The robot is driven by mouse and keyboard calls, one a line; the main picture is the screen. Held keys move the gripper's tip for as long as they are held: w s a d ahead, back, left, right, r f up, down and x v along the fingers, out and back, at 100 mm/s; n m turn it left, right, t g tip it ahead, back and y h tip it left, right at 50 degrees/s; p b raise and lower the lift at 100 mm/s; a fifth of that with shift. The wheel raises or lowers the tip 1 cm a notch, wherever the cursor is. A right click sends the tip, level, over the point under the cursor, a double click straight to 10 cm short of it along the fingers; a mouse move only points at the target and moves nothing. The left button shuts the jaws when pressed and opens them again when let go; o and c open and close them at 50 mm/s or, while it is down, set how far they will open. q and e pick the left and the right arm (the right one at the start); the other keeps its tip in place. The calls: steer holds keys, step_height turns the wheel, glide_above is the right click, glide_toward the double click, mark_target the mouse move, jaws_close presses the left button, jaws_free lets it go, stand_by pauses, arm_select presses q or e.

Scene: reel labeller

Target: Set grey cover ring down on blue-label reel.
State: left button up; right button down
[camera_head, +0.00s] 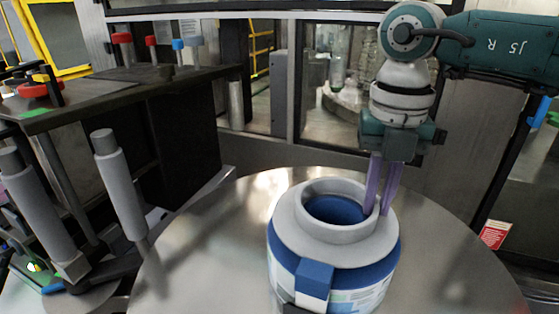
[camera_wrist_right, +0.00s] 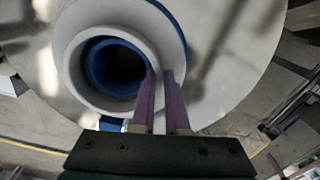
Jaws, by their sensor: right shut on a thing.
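The grey cover ring (camera_head: 291,237), a wide flange with a raised collar, sits level over the top of the blue-label reel (camera_head: 387,262). The ring also shows in the right wrist view (camera_wrist_right: 78,82). Blue shows through the ring's hole, and a blue edge shows beyond the flange on one side in the wrist view. I cannot tell whether the flange touches the reel all round. My right gripper (camera_head: 379,205) points down with its purple fingers on either side of the collar's right wall, shut on it. They also show in the wrist view (camera_wrist_right: 162,78). My left gripper is not in view.
The reel stands on a round shiny metal table (camera_head: 205,255) with free room around it. A blue and white block (camera_head: 314,278) is at the reel's front. Grey posts (camera_head: 120,190) and a dark bench (camera_head: 140,95) stand at the left. Glazed machine panels are behind.

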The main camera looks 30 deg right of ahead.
steer(key=shift+f, duration=0.1)
steer(key=shift+f+b, duration=0.3)
steer(key=shift+b, duration=0.05)
steer(key=shift+r, duration=0.1)
steer(key=shift+s+a+r+p, duration=0.15)
steer(key=shift+r+p, duration=0.15)
steer(key=shift+p, duration=0.2)
steer(key=shift+f, duration=0.1)
steer(key=shift+f+b, duration=0.3)
steer(key=shift+b, duration=0.05)
steer(key=shift+r, duration=0.1)
